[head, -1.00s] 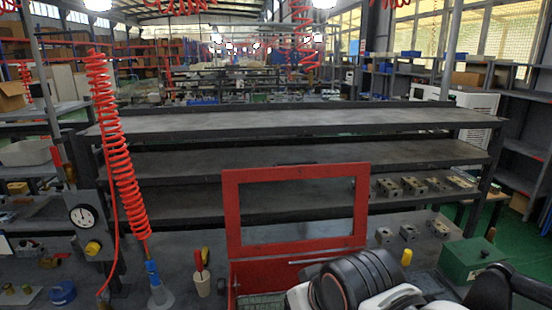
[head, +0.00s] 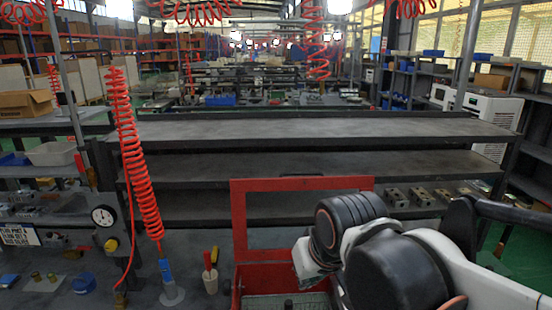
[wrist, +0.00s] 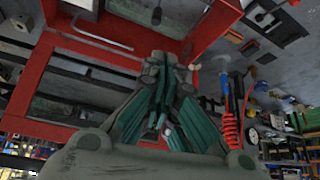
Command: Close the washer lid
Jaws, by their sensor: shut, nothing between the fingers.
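The washer lid (head: 303,184) is a red frame with a clear window. It stands open and upright at the back of the red washer (head: 250,275) in the head view, its lower right side hidden by my arm. In the wrist view, the lid (wrist: 65,130) shows as a red frame on the left, with the washer's red edge (wrist: 206,28) at the top right. My gripper (wrist: 165,62) is shut and empty in the wrist view. Its tips appear close to the red frame, but I cannot tell whether they touch it. In the head view my arm hides the gripper.
Grey shelves (head: 300,130) stand behind the washer. A red coiled hose (head: 135,165) hangs at the left. A cup with coloured handles (head: 210,280) stands close to the washer's left side. Several metal blocks (head: 420,196) sit on the right of a shelf.

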